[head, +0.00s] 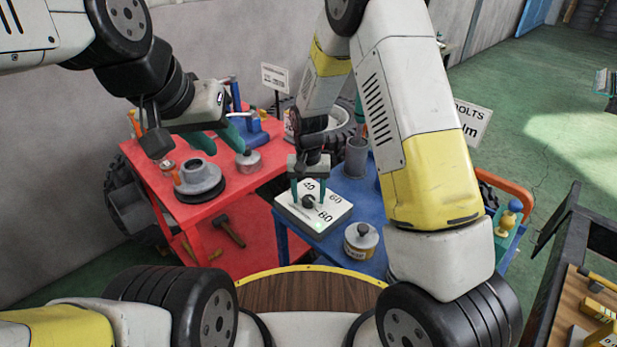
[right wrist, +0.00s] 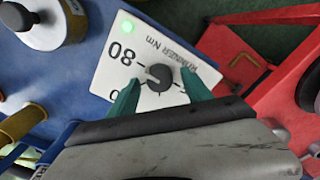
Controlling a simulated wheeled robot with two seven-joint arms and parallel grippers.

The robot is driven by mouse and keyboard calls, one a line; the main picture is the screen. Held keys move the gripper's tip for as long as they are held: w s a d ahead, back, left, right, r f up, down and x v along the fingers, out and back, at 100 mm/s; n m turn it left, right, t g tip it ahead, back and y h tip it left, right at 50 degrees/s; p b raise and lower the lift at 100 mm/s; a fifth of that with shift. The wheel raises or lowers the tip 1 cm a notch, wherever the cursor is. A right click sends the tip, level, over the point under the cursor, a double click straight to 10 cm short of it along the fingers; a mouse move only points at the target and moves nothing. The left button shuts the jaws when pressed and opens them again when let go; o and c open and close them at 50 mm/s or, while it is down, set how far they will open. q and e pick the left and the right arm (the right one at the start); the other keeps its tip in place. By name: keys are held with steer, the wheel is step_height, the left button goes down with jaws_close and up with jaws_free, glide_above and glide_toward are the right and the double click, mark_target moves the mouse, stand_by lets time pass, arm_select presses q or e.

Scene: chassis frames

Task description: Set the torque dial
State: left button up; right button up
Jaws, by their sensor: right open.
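The torque dial is a dark round knob (head: 308,201) on a pale box (head: 329,214) on the blue table. The numbers 60 and 80 show on the box's face. In the right wrist view the knob (right wrist: 159,76) sits between the teal fingers, with a lit green light (right wrist: 128,27) at the panel's corner. Its pointer setting is too small to read surely. My right gripper (head: 308,194) is open, pointing down, with a finger on each side of the knob and visible gaps. My left gripper (head: 216,141) is over the red table, fingers apart, apparently empty.
The red table (head: 250,183) holds a grey round part (head: 198,178) and a small pot (head: 249,161).

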steer(key=shift+r, duration=3.9)
steer(key=shift+r, duration=0.15)
step_height(320, 180, up, 9)
steer(key=t+y, duration=0.1)
glide_above(309, 198)
steer(key=s+d, duration=0.3)
steer(key=d, duration=0.1)
steer(key=s+d+r+t+y, duration=0.1)
steer(key=s+d+r+t, duration=0.1)
steer(key=s+d+r, duration=0.45)
steer(key=s+d+r+t, duration=0.3)
steer(key=s+r, duration=0.4)
steer(key=s, duration=0.4)
steer(key=shift+s+d+n, duration=0.3)
steer(key=shift+n, duration=0.1)
